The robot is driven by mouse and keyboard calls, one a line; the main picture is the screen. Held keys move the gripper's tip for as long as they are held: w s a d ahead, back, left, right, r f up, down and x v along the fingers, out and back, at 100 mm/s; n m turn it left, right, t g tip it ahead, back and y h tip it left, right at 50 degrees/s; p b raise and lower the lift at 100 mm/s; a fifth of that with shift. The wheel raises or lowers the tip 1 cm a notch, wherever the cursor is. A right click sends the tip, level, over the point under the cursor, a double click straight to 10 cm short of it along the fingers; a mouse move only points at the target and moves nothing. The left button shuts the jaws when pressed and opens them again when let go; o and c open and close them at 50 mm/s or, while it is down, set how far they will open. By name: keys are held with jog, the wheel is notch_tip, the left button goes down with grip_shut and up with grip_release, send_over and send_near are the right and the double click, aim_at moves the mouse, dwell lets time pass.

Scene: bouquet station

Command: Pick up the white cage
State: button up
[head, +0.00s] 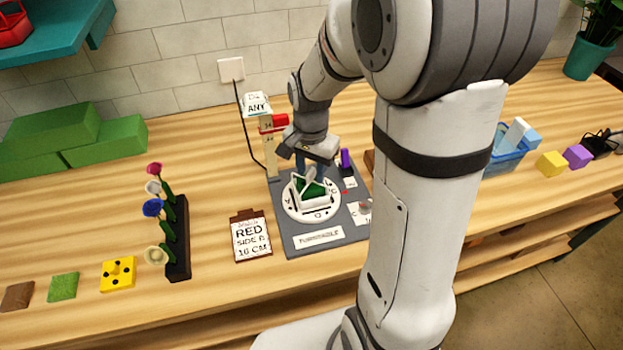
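The white cage (317,203) sits on a round white turntable disc (291,205), with a green block (308,187) inside it. The disc is on a grey base plate (295,242) labelled "TURNTABLE". My gripper (306,168) points down at the back of the cage, very close to it. Its fingers are small and partly hidden, so I cannot tell whether they touch the cage or how far apart they are.
A post with a red piece (273,122) stands behind left of the gripper, and a purple item (346,160) to its right. A clipboard (251,238) and a black flower rack (178,245) are on the left. A blue bin (505,158) is right of my arm.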

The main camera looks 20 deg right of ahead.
aim_at(311, 172)
grip_shut()
dwell(0.3)
notch_tip(311, 172, up, 9)
jog(key=shift+f+b, duration=0.1)
jog(key=shift+b, duration=0.3)
notch_tip(311, 172, down, 3)
jog(key=p, duration=0.6)
jog(key=shift+p, duration=0.3)
jog(key=shift+s+f+b, duration=0.1)
jog(key=shift+f+b, duration=1.6)
jog(key=shift+f, duration=0.9)
